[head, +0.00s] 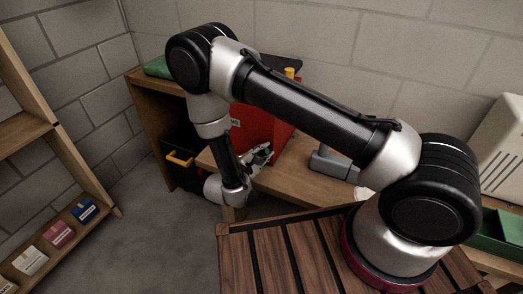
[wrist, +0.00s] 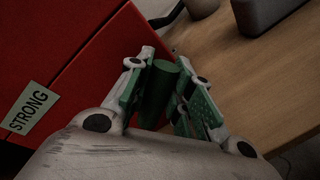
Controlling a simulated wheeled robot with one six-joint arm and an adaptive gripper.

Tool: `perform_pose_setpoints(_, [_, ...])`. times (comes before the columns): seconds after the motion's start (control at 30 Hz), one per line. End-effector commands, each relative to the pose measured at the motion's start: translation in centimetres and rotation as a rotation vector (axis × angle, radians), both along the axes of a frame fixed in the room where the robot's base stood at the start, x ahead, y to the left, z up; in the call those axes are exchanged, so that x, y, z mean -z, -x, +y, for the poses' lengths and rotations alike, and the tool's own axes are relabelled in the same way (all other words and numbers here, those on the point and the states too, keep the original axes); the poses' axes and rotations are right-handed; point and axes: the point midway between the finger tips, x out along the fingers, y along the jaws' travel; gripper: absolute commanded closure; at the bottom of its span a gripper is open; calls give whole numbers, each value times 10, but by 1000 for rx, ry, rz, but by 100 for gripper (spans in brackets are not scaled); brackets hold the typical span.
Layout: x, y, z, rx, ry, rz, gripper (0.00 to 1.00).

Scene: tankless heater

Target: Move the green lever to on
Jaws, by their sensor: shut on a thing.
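The green lever (wrist: 160,88) is a dark green round bar in the wrist view, between the two fingers of my gripper (wrist: 166,58). The green-padded fingers are shut on it from both sides. In the head view my gripper (head: 263,152) is low in front of the red box, and I cannot make out the lever there. The red box (head: 262,122) has a pale label reading STRONG (wrist: 28,108) in the wrist view. My fingers hide part of the lever and where it joins its mount. I cannot tell the lever's on or off position.
A wooden bench (head: 300,178) holds a grey object (head: 331,162) right of the gripper. A dark box with a yellow handle (head: 180,159) is at left. A wooden shelf (head: 70,150) with small boxes stands far left. Open grey floor (head: 150,235) lies between.

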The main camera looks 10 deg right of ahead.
Motion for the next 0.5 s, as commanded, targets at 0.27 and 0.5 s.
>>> perform_pose_setpoints(0.27, [5,2,-3,0,-74,-53,100])
perform_pose_setpoints(0.5, [6,3,-4,1,-92,-65,100])
